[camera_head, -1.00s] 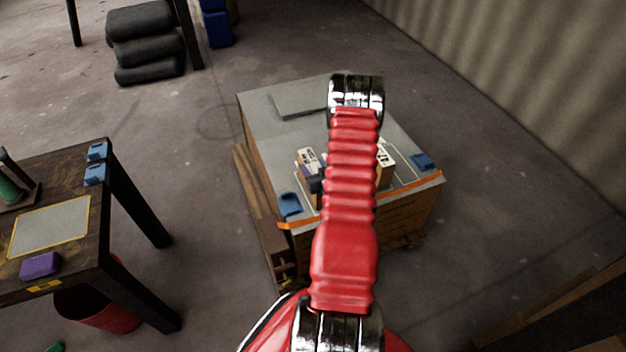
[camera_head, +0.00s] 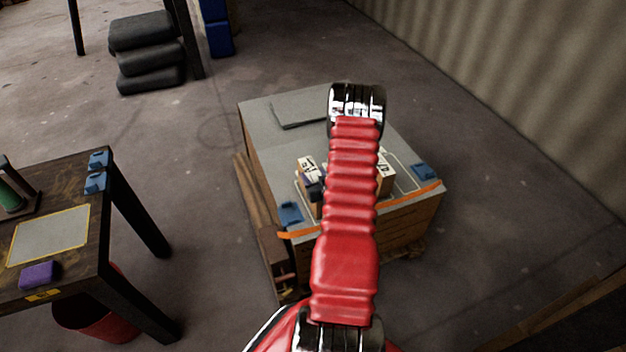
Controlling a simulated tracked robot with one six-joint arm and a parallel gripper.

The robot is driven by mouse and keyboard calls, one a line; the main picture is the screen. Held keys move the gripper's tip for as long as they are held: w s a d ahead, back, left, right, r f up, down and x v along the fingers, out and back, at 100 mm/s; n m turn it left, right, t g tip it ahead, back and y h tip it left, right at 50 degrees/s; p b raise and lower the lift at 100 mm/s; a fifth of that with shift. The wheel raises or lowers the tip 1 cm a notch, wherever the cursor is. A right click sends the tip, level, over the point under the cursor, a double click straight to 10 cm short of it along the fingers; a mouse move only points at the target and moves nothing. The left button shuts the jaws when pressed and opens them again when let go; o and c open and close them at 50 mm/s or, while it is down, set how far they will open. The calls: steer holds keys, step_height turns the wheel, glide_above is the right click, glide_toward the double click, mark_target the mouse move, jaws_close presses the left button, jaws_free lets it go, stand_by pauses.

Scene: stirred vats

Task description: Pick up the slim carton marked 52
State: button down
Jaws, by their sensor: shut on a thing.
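My red arm (camera_head: 347,220) reaches up over the middle of the view and hides my gripper and whatever it holds. A small carton (camera_head: 308,165) with a white, dark-marked top stands just left of my arm on a crate. Another white-topped carton (camera_head: 385,172) shows to the right of my arm. The marks are too small to read, so I cannot tell which carton is 52. A small dark shape (camera_head: 314,188) shows beside the left carton at the arm's edge; I cannot tell what it is.
The crate's grey top (camera_head: 265,125) bears a flat plate, blue pieces (camera_head: 290,213) at its corners and orange strapping (camera_head: 400,195). A dark table (camera_head: 95,220) stands left, with a purple block (camera_head: 38,274) and a red bin (camera_head: 95,318) below.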

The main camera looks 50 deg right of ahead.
steer(key=shift+r, duration=4.85)
